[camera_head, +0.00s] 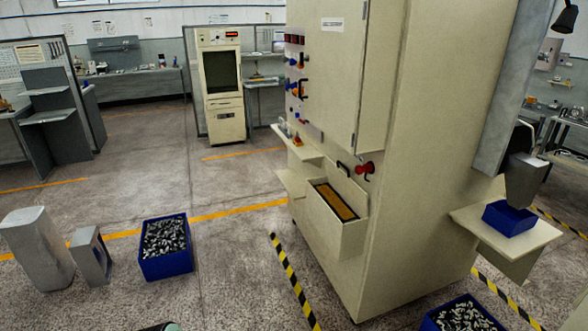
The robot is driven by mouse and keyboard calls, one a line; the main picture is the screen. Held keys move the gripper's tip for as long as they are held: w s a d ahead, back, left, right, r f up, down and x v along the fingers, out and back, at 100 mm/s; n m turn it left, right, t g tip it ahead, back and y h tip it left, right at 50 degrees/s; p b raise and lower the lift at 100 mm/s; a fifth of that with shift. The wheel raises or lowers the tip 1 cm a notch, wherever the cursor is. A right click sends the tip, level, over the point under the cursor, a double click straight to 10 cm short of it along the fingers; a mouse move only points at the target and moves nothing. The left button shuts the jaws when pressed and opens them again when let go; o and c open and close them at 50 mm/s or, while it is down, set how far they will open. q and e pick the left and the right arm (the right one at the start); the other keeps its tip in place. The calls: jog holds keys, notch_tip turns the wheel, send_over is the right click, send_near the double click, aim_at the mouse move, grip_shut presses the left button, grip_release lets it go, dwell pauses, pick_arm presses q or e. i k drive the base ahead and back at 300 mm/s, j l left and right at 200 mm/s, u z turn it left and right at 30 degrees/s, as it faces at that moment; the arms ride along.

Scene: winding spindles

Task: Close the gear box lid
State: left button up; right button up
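A tall beige machine (410,150) stands right of centre. A large beige panel (330,70) with a small label covers its upper front; I cannot tell whether it is shut flush. Below, an open-topped box (350,240) juts out from the front with an orange-brown inside (336,201). No part is clearly marked as the gear box lid, so I cannot tell which it is. Neither gripper can be made out.
A blue bin (165,264) of metal parts stands on the floor at left, beside grey metal pieces (38,250). Another blue bin (428,324) is at bottom right. A side shelf (470,222) holds a blue tray (508,218).

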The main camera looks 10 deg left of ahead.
aim_at(355, 194)
jog(key=i+j+z, duration=0.1)
jog(key=i, duration=0.3)
jog(key=i+j+z, duration=0.15)
jog(key=i+j, duration=0.2)
jog(key=i, duration=0.05)
